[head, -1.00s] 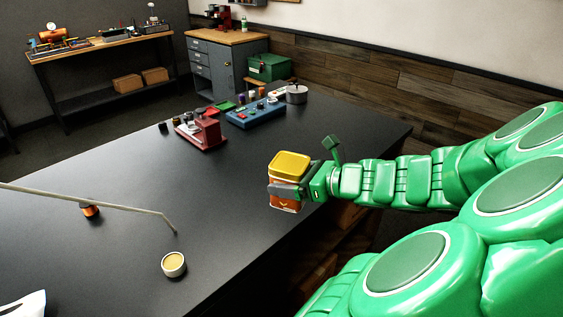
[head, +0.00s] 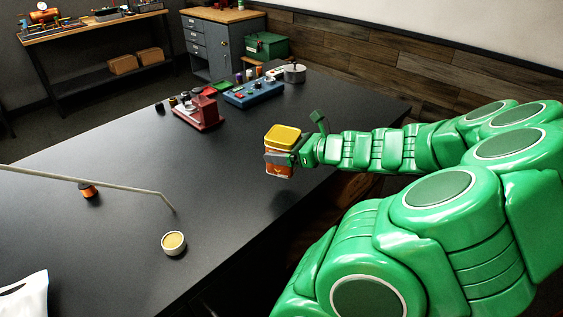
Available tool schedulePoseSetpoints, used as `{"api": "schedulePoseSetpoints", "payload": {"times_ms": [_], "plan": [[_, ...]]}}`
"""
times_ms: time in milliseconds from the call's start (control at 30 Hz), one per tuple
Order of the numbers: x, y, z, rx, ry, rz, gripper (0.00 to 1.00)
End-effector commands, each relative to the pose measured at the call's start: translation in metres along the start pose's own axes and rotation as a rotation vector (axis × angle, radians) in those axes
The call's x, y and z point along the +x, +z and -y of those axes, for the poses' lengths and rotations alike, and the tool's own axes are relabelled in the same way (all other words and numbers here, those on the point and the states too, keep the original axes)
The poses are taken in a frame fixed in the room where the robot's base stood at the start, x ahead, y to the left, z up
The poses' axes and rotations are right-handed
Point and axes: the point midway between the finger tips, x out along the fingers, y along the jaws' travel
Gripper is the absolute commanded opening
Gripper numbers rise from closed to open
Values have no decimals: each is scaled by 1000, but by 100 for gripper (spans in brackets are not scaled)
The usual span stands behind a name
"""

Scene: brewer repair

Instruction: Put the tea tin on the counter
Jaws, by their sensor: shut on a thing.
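The tea tin (head: 283,138), orange with a yellow lid, is upright in my gripper (head: 277,160) near the right edge of the black counter (head: 130,190). My gripper is shut around the tin's sides, with a dark finger across its front. A faint shadow lies on the counter below and in front of the tin, so it looks held above the surface. The exact gap under the tin is hard to tell.
A red device (head: 203,112), a blue box with knobs (head: 253,93) and a metal pot (head: 294,72) stand farther back. A small round cup (head: 173,243) sits near the front, by a thin grey rod (head: 110,186). The counter's middle is clear.

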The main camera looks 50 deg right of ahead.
Motion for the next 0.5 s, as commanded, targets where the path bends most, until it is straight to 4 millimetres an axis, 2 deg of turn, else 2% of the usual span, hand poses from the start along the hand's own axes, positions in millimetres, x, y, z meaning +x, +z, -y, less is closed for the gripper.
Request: {"api": "schedulePoseSetpoints", "payload": {"times_ms": [300, 500], "plan": [[25, -26, 22, 2, 1, 0, 51], [33, -36, 30, 0, 0, 1, 51]]}}
